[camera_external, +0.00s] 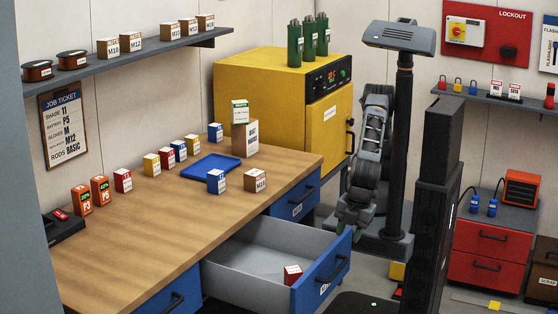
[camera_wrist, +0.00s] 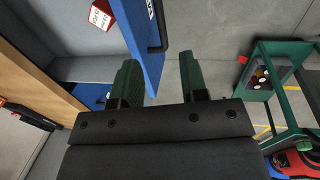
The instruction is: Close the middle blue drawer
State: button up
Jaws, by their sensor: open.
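The middle blue drawer (camera_external: 308,292) is pulled well out from under the wooden workbench in the external view. Its grey inside shows, with a small red and white box (camera_external: 292,275) lying near the front. In the wrist view the blue drawer front (camera_wrist: 138,30) stands at upper centre, with its dark handle (camera_wrist: 158,48) on the right face and the red box (camera_wrist: 101,14) behind it. My gripper (camera_external: 348,222) hangs just beyond the drawer's far front corner. In the wrist view my gripper (camera_wrist: 160,80) is open and empty, its green fingers apart near the handle.
The workbench top (camera_external: 130,225) holds a blue tray (camera_external: 205,166) and several small boxes. Other blue drawers (camera_external: 295,200) on either side look shut. A yellow oven (camera_external: 270,90) stands behind. In the wrist view, a green-framed cart (camera_wrist: 265,70) stands right across open grey floor.

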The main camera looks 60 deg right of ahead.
aim_at(338, 268)
jog(key=f, duration=0.3)
jog(key=w+f, duration=0.1)
jog(key=f, duration=0.3)
jog(key=w+f, duration=0.1)
jog(key=f, duration=0.3)
jog(key=shift+w+f, duration=0.1)
jog(key=shift+f, duration=0.15)
jog(key=shift+c, duration=0.3)
grip_shut()
